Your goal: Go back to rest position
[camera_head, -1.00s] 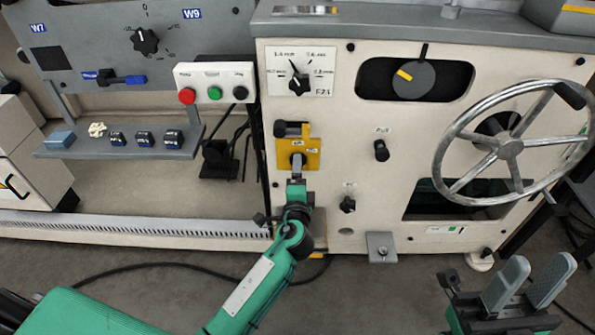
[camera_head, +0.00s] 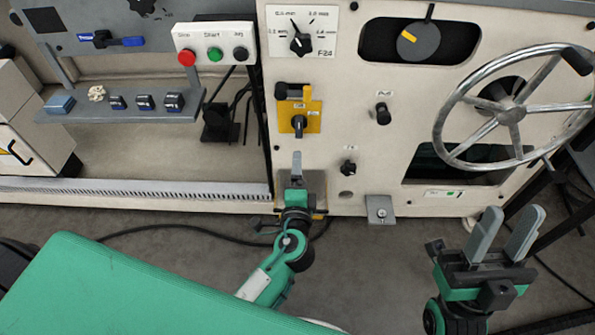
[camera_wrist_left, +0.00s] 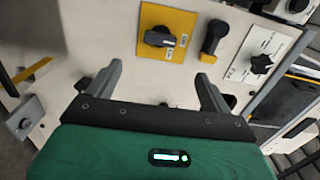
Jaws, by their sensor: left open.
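My left gripper (camera_head: 297,166) is in front of the cream machine panel, below the yellow switch plate (camera_head: 314,121) and apart from it. In the left wrist view its two fingers (camera_wrist_left: 158,88) are spread with nothing between them. The black knob (camera_head: 299,124) on the yellow plate is uncovered, and it also shows in the left wrist view (camera_wrist_left: 160,37). My right gripper (camera_head: 505,234) is at the lower right of the head view, its two grey fingers apart and empty, over the floor below the handwheel.
A large metal handwheel (camera_head: 509,112) juts out at the right. A grey shelf (camera_head: 90,119) with small items and a red, green and black button box (camera_head: 214,44) are at the left. A black cable (camera_head: 150,230) lies on the floor. Open floor is in front of the machine.

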